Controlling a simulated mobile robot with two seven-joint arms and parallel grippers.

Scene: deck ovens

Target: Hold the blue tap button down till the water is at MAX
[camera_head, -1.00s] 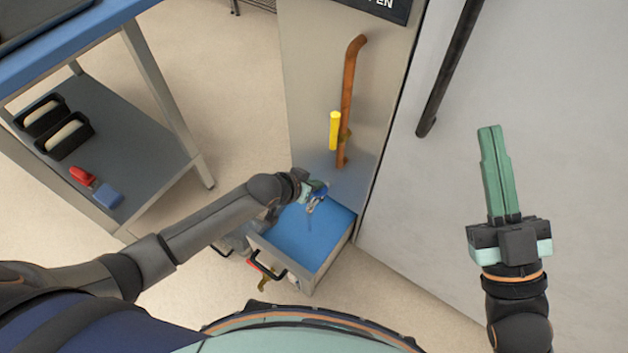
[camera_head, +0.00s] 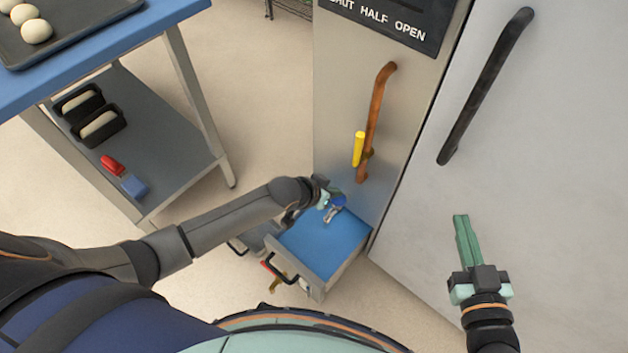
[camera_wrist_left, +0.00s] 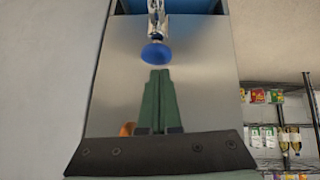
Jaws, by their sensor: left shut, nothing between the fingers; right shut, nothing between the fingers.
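The round blue tap button (camera_wrist_left: 156,54) sits on the end of a chrome tap (camera_wrist_left: 156,16) in the left wrist view. Both also show in the head view, the button (camera_head: 339,201) above the tap's spout. The tap stands over an open drawer-like tank (camera_head: 312,287) with a blue inside; I cannot make out a MAX mark or the water level. My left gripper (camera_wrist_left: 160,72) is shut and empty, its green fingertips pointing at the button with a small apparent gap. My right gripper (camera_head: 461,217) is shut and empty before the large grey door, away from the tap.
A black door handle (camera_head: 487,85) is at the right. A blue-topped table (camera_head: 110,55) stands at the left. Open floor lies between table and panel.

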